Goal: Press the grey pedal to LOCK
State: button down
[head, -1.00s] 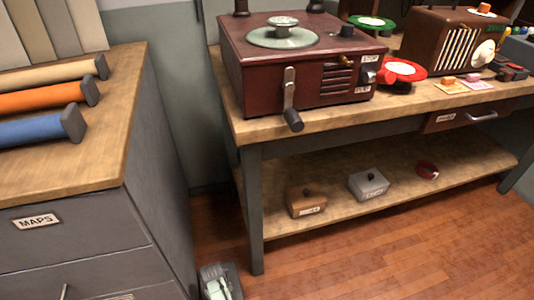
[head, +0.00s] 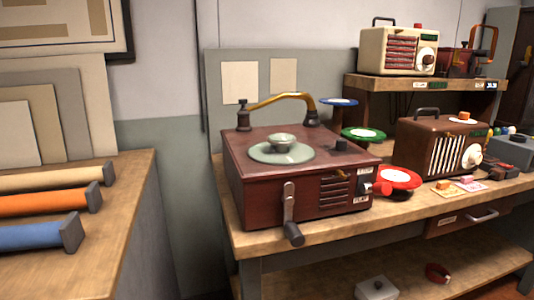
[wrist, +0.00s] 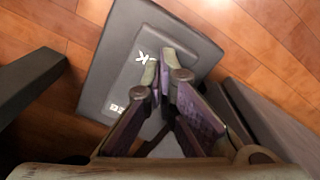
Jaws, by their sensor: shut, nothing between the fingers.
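The grey pedal (wrist: 118,58) fills the upper middle of the wrist view, a flat dark grey plate above the wooden floor. It bears white lettering, of which a "K" shows near the fingers; the rest is partly hidden or too small to read. My gripper (wrist: 160,68) is shut and empty, its fingertips over the pedal's face. I cannot tell whether they touch it or whether the pedal is pressed down. Neither the pedal nor my gripper shows in the head view.
A wooden workbench (head: 330,232) carries a dark red record player (head: 265,190) with a crank, a brown radio (head: 415,150) and a red disc stand (head: 393,177). A counter (head: 98,240) with rolled maps stands at left. In the wrist view, dark bars flank the pedal.

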jog(key=shift+f, duration=0.15)
jog(key=shift+f+b, duration=0.7)
jog(key=shift+s+f+b, duration=0.2)
jog(key=shift+f+b, duration=1.15)
jog(key=shift+b, duration=0.05)
jog(key=shift+w+a+f+b, duration=0.1)
jog(key=shift+w+f+b, duration=0.1)
jog(key=shift+f+b, duration=1.25)
jog(key=shift+r, duration=0.2)
jog(key=r+p, duration=0.1)
jog(key=p, duration=0.1)
jog(key=r+p, duration=0.1)
jog(key=p, duration=0.2)
jog(key=shift+s+d+r, duration=0.2)
jog(key=shift+s+r, duration=0.1)
jog(key=shift+r, duration=0.05)
notch_tip(320, 180, up, 4)
jog(key=p, duration=0.3)
jog(key=shift+w+f+p, duration=0.1)
jog(key=shift+p, duration=0.25)
jog(key=shift+w+r, duration=0.1)
jog(key=shift+r, duration=0.25)
